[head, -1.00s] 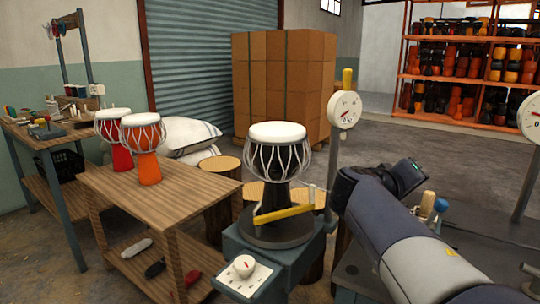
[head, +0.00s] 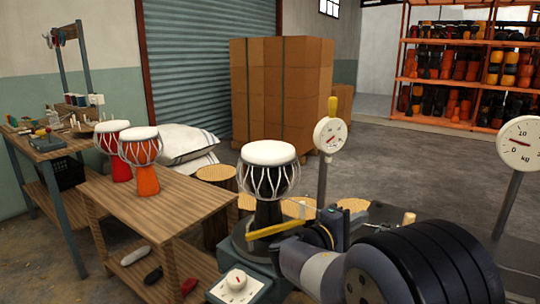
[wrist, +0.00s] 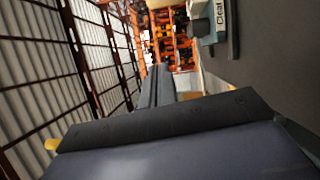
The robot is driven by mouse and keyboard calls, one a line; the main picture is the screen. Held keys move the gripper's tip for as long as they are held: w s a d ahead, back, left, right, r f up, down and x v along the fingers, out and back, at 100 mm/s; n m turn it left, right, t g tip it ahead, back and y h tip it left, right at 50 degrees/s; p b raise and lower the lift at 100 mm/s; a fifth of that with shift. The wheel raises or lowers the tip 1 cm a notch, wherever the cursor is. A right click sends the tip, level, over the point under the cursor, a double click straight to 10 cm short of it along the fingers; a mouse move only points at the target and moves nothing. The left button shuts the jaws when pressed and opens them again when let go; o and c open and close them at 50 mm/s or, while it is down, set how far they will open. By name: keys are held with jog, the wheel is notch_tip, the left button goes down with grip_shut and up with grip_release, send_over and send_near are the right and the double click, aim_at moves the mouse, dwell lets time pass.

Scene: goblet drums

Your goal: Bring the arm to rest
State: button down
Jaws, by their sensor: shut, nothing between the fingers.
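My arm is folded low at the front right in the head view, its big black ribbed joint near the camera. In the wrist view my gripper (wrist: 158,72) shows as two dark fingers lying together, shut and empty, beyond a dark crossbar. It points toward the distant rack, with roof panels at the left. In the head view I cannot clearly pick out the fingers. A black goblet drum (head: 269,178) with a white head stands upright on a turntable stand, just behind my arm. My arm hides part of the stand.
A yellow bar (head: 272,229) crosses in front of the black drum. Dial gauges (head: 330,135) and (head: 519,143) stand on posts. Red (head: 121,168) and orange (head: 147,181) drums stand on a wooden table (head: 185,205). Cartons (head: 285,85) and an orange rack (head: 455,85) stand behind open floor.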

jog(key=v, duration=0.7)
jog(key=shift+s+p, duration=0.25)
jog(key=shift+p, duration=0.1)
jog(key=shift+a+r, duration=0.1)
jog(key=shift+r, duration=0.05)
